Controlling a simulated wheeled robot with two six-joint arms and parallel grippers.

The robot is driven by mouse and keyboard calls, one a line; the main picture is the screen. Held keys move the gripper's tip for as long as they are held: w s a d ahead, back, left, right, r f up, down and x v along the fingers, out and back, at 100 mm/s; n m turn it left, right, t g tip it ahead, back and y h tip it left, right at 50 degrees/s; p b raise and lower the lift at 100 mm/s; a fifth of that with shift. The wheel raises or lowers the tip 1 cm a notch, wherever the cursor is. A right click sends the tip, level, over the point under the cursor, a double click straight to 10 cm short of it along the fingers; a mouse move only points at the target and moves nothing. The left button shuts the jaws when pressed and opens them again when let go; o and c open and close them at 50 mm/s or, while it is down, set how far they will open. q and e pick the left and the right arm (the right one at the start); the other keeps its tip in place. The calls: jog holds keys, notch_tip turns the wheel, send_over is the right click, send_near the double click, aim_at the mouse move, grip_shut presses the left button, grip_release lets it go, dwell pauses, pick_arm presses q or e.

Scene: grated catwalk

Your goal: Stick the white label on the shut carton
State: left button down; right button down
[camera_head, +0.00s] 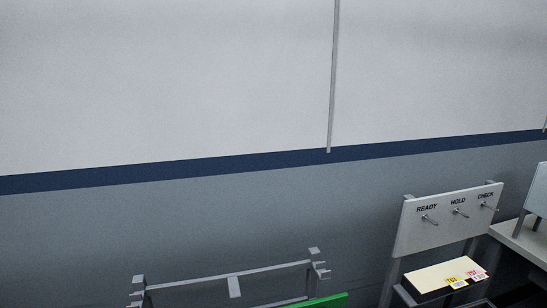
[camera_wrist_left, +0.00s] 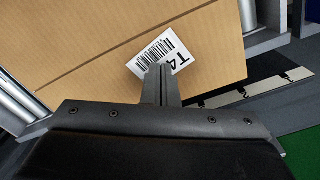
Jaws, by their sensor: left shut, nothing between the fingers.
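In the left wrist view the brown carton (camera_wrist_left: 90,65) fills most of the picture, with a dark seam line running across its face. A white label (camera_wrist_left: 150,57) with a barcode and the print "T4" appears flat against the carton, turned at an angle. My left gripper (camera_wrist_left: 160,72) is shut with its fingertips over the label's lower edge. I cannot tell whether the fingertips touch it. The fingers hide part of the label. Neither the carton nor this label shows in the head view, and my right gripper is in neither view.
Silver rollers (camera_wrist_left: 14,103) run left of the carton, and a grey metal frame lies at its right. In the head view, a board (camera_head: 450,222) marked READY, HOLD and CHECK has pegs, above a cream-topped block (camera_head: 436,276) with yellow and pink tags. A grey rack stands at the bottom.

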pick_arm(q)
jog(key=shift+f+b, duration=0.55)
jog(key=shift+f, duration=0.35)
dwell(0.5)
notch_tip(320, 180, up, 7)
jog(key=p, duration=0.8)
jog(key=shift+r, duration=0.1)
